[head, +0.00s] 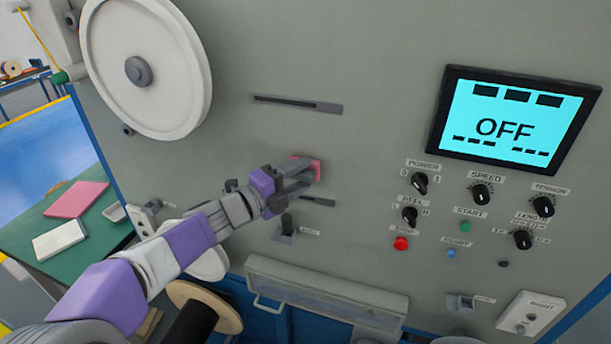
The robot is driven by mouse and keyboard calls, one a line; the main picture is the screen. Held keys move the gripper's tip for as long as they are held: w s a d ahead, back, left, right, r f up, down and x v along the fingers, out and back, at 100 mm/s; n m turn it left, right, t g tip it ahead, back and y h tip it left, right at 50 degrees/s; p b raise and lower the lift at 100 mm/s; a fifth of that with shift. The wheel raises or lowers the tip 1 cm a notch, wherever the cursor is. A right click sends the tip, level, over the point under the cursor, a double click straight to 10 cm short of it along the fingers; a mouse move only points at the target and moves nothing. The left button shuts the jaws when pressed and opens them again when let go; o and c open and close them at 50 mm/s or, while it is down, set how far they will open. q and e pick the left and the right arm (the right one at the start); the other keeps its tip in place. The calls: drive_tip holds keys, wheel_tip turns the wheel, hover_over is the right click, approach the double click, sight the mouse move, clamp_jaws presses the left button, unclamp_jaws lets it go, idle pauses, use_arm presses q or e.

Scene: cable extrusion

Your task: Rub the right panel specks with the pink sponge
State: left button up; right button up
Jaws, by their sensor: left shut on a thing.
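My left gripper (296,181) is shut on the pink sponge (316,169) in the head view. It holds the sponge up at the grey machine panel (380,140), left of the knobs and below the upper slot. The sponge looks to be at or very near the panel face; I cannot tell whether it touches. I cannot make out any specks on the panel; the gripper and sponge hide part of the surface. My right gripper is not in view.
A screen reading OFF (505,127) is at the upper right, above several knobs and a red button (401,243). A large white reel (175,75) is at the upper left. A green table (85,245) holds a pink pad (77,199) and a white block (60,239).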

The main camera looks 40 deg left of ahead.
use_arm(q)
drive_tip(key=s+d, duration=0.2)
drive_tip(key=s, duration=0.3)
drive_tip(key=shift+s, duration=0.4)
idle(0.4)
drive_tip(key=s, duration=0.1)
drive_tip(key=s+p, duration=0.1)
drive_tip(key=shift+s+d, duration=0.4)
idle(0.3)
drive_tip(key=shift+w+a+f+b, duration=0.1)
drive_tip(key=shift+w+a+b, duration=0.15)
drive_tip(key=shift+w, duration=0.5)
drive_tip(key=shift+w+a+r+b, duration=0.1)
drive_tip(key=shift+w+a+b, duration=0.2)
drive_tip(key=shift+w, duration=0.5)
drive_tip(key=shift+w+a+f+b, duration=0.1)
drive_tip(key=shift+w+b, duration=0.25)
drive_tip(key=shift+w, duration=0.4)
drive_tip(key=shift+w+a, duration=0.2)
drive_tip(key=shift+w, duration=0.35)
drive_tip(key=shift+w+a, duration=0.2)
drive_tip(key=shift+w, duration=0.35)
